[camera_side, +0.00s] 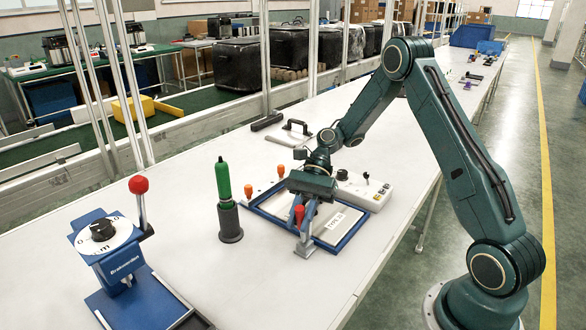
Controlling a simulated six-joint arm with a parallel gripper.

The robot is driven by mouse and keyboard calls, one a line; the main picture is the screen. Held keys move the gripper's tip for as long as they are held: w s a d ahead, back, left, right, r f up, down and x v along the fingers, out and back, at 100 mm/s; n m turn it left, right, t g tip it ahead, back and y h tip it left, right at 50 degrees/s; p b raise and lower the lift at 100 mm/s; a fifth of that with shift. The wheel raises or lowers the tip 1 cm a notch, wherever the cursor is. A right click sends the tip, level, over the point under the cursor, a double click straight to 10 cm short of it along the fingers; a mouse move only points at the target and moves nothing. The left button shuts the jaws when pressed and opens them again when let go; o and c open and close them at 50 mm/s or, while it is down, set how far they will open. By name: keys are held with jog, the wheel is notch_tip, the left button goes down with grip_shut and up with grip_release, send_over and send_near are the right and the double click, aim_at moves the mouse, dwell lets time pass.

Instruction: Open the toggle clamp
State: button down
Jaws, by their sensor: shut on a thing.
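A blue frame (268,212) holding a pale plate with a label (338,222) lies on the white table. Toggle clamps with orange handles stand along its edge. The front toggle clamp (299,217) has a redder handle that stands roughly upright at the frame's near edge. My gripper (301,197) reaches down over this clamp and is shut on it around the upper handle. The fingers are small here and partly hide the clamp's upper part. Two other orange handles (248,191) stand upright at the frame's far left side.
A blue dial device (105,240) with a red-knobbed lever is at front left. A white control box (362,190) sits behind the frame. A dark handle (290,133) lies farther back.

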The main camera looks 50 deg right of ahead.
jog(key=shift+d, duration=0.1)
jog(key=c, duration=1.3)
grip_release()
jog(key=shift+a, duration=0.2)
